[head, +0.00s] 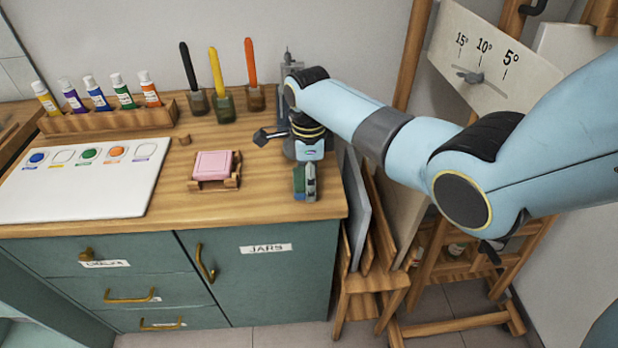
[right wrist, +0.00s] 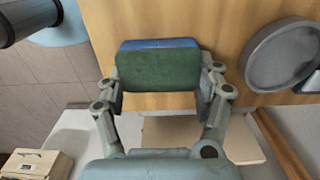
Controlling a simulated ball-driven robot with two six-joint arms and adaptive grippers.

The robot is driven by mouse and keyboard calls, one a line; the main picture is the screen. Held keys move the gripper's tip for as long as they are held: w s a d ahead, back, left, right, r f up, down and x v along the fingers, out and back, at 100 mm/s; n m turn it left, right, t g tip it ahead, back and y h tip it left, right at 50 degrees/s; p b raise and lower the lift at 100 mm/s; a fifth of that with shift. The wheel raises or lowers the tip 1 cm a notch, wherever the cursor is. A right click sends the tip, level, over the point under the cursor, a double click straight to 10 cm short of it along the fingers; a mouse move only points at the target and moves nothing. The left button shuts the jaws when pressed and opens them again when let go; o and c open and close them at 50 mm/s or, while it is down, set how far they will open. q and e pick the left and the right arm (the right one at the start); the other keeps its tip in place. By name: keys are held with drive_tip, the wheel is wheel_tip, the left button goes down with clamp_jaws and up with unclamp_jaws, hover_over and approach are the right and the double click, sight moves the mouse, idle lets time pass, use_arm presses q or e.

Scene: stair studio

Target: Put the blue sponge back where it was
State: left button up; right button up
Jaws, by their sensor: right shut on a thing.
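My right gripper (head: 305,184) is above the right front edge of the wooden worktop. In the right wrist view the gripper (right wrist: 160,95) is shut on a block-shaped sponge with a dark green face and a blue layer (right wrist: 160,44) along its far edge. In the head view only a small green part of the sponge (head: 299,180) shows between the fingers. A pink sponge (head: 212,164) lies in a small wooden holder (head: 203,186) to the left of the gripper. My left gripper is not in view.
A white palette board (head: 85,195) lies on the left of the worktop. Paint tubes stand in a wooden rack (head: 110,120) behind it. Brushes stand in small jars (head: 223,105) at the back. A round grey dish (right wrist: 285,55) is right of the sponge in the wrist view. Panels (head: 358,210) lean beyond the right edge.

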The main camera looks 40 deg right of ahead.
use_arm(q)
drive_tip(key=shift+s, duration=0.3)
use_arm(e)
drive_tip(key=shift+f, duration=0.15)
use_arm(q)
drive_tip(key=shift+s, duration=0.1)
use_arm(e)
drive_tip(key=o, duration=1.2)
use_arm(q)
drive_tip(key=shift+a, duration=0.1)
use_arm(e)
drive_tip(key=shift+o, duration=0.2)
drive_tip(key=shift+r, duration=0.5)
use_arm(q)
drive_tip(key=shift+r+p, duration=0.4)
use_arm(e)
wheel_tip(320, 180, up, 11)
drive_tip(key=shift+r, duration=0.2)
